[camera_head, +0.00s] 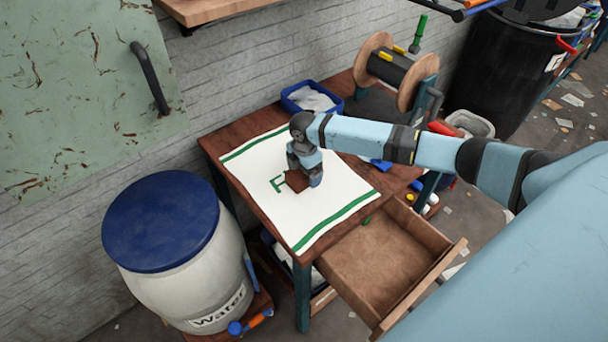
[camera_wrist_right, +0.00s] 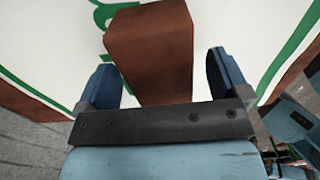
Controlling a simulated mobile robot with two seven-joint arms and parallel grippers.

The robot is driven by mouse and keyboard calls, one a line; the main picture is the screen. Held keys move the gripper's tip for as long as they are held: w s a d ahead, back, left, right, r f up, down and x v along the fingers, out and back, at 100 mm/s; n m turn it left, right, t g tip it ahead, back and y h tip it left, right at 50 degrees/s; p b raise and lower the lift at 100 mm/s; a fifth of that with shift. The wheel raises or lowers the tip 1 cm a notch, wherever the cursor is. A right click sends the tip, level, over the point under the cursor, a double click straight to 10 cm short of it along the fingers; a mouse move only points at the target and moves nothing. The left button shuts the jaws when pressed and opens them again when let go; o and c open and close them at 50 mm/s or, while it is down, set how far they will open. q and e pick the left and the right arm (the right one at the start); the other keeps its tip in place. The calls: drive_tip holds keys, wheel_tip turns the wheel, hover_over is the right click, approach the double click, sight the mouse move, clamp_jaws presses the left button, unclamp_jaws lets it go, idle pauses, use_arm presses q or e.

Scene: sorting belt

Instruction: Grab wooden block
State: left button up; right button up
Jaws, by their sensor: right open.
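The wooden block (camera_head: 296,181) is reddish brown and lies on a white cloth with green stripes (camera_head: 333,200) on the table. My right gripper (camera_head: 304,178) is over the cloth at the block, pointing down. In the right wrist view the block (camera_wrist_right: 150,55) stands between the two blue fingers of my right gripper (camera_wrist_right: 165,82). The fingers are apart, with a visible gap on each side of the block. Part of the block is hidden behind the gripper in the head view. My left gripper is not in view.
An open, empty-looking drawer (camera_head: 441,276) juts out at the table's front right. A blue bin (camera_head: 291,106) and a cable spool (camera_head: 387,70) stand at the table's back. A white barrel with a blue lid (camera_head: 160,222) stands left of the table.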

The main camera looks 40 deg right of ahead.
drive_tip(key=shift+c, duration=0.4)
drive_tip(key=c, duration=1)
drive_tip(key=shift+r, duration=0.1)
drive_tip(key=shift+c, duration=0.2)
